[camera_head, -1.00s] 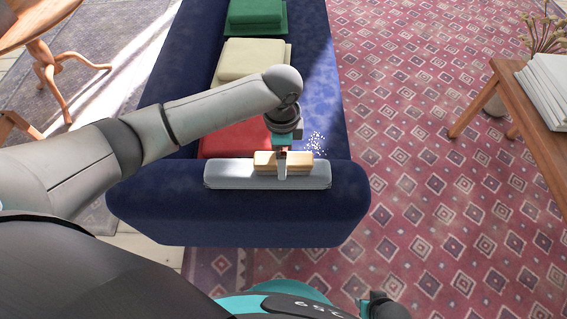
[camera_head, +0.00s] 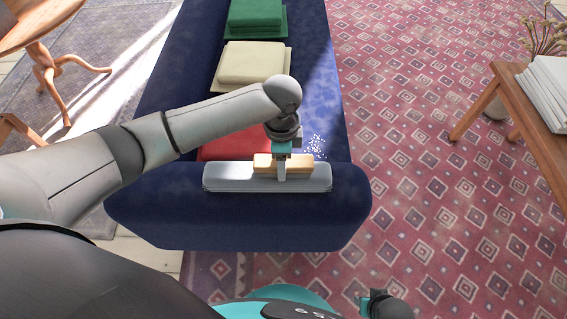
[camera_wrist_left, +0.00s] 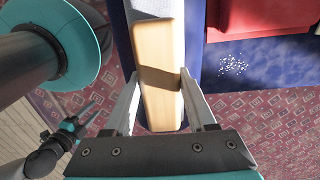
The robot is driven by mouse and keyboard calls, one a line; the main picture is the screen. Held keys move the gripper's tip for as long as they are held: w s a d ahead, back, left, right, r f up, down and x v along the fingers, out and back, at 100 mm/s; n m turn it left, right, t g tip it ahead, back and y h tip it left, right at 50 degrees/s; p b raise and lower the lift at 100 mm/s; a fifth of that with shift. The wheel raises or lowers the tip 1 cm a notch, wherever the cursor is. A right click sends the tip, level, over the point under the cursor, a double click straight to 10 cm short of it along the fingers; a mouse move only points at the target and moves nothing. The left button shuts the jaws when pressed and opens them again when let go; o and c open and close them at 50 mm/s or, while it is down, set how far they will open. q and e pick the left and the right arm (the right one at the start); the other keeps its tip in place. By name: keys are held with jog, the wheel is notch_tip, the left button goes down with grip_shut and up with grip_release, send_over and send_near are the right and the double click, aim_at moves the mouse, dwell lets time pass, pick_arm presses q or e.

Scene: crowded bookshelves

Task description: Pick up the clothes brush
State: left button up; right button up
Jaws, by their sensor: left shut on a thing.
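The clothes brush is a pale wooden block (camera_head: 265,165) at the grey tray (camera_head: 225,180) on the near arm of the blue sofa. In the left wrist view the brush (camera_wrist_left: 158,55) lies lengthwise between the fingers. My left gripper (camera_head: 281,177) comes down from above and is shut on the brush, one finger on each side. The underside of the brush is hidden, so I cannot tell whether it touches the tray. My right gripper (camera_head: 378,301) is low at the bottom edge, small and partly cut off, away from the brush.
White crumbs (camera_head: 316,146) lie on the blue seat (camera_head: 325,100). Red (camera_head: 225,146), cream (camera_head: 250,62) and green (camera_head: 255,14) folded stacks sit along the sofa. A wooden table (camera_head: 515,85) with papers stands right. Patterned carpet lies open between.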

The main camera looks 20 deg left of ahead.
pick_arm(q)
grip_shut()
jog(key=shift+r, duration=0.2)
dwell(0.3)
jog(key=shift+r+p, duration=0.35)
jog(key=shift+r, duration=0.15)
notch_tip(320, 180, up, 8)
jog(key=p, duration=0.3)
jog(key=shift+f+p, duration=0.25)
jog(key=shift+p, duration=0.05)
jog(key=shift+r, duration=0.6)
pick_arm(e)
jog(key=s+d+f, duration=0.4)
jog(key=s+d, duration=0.2)
jog(key=s, duration=0.1)
jog(key=shift+s+h, duration=0.3)
jog(key=shift+s, duration=0.05)
jog(key=shift+a, duration=0.1)
